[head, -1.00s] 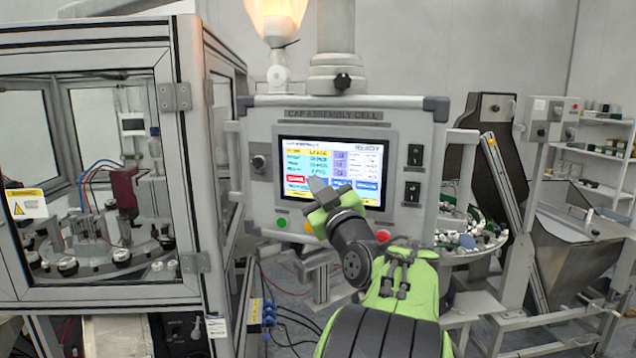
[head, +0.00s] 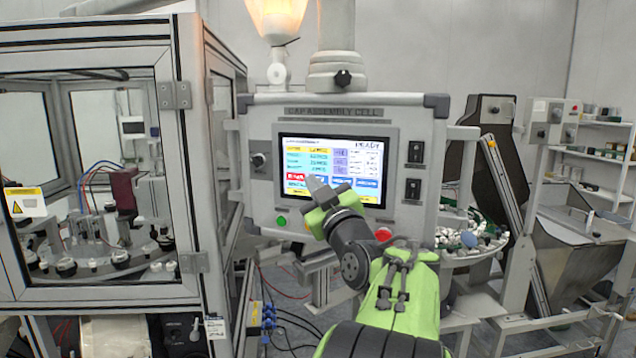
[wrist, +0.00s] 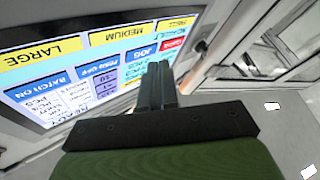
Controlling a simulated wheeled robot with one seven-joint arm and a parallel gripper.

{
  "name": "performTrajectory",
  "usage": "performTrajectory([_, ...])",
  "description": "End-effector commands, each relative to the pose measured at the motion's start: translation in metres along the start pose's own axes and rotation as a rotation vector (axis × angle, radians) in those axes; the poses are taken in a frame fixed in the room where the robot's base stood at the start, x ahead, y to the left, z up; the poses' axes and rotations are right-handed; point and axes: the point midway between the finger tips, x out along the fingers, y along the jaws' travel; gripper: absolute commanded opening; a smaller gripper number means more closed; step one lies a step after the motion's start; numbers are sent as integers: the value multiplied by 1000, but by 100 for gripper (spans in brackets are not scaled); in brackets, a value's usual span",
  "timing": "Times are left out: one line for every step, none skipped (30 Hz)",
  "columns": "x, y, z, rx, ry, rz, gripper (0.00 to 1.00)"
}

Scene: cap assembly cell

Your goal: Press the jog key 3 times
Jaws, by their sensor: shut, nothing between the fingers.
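The jog key (wrist: 142,53) is a blue touch key on the panel's screen (head: 345,150). In the wrist view the screen appears upside down, with the jog key between the blue feed key (wrist: 97,72) and a red key (wrist: 172,45). My gripper (wrist: 158,66) is shut and empty. Its fingertips overlap the jog key's edge in the wrist view; I cannot tell whether they touch the glass. In the head view my gripper (head: 312,182) is in front of the screen's lower left and hides part of the key row.
Below the screen are a green button (head: 281,221) and a red button (head: 383,234). A black knob (head: 258,160) is left of the screen, two black switches (head: 415,152) right of it. A glazed machine enclosure (head: 185,200) stands close on the left.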

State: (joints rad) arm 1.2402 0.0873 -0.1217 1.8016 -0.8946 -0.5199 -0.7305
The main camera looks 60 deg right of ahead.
Motion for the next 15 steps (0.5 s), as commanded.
performTrajectory([0, 0, 0, 0, 0, 0, 0])
performTrajectory([0, 0, -1, 0, 1, 0, 0])
performTrajectory([-2, -2, -2, -1, 2, 0, 0])
performTrajectory([-4, -3, -3, -1, 3, 0, 0])
performTrajectory([-6, -5, -4, -1, 3, 0, 0])
performTrajectory([-9, -7, -6, -1, 4, -1, 0])
performTrajectory([-11, -9, -8, -1, 4, -1, 0])
performTrajectory([-13, -11, -8, -2, 3, -1, 0])
performTrajectory([-16, -13, -11, -2, 3, -1, 0])
performTrajectory([-19, -14, -12, -1, 3, 0, 0])
performTrajectory([-21, -16, -13, 0, 3, 0, 0])
performTrajectory([-23, -18, -16, -1, 4, 0, 0])
performTrajectory([-25, -19, -17, -1, 3, -1, 0])
performTrajectory([-28, -21, -18, -2, 2, 0, 0])
performTrajectory([-30, -22, -21, -2, 2, 0, 0])
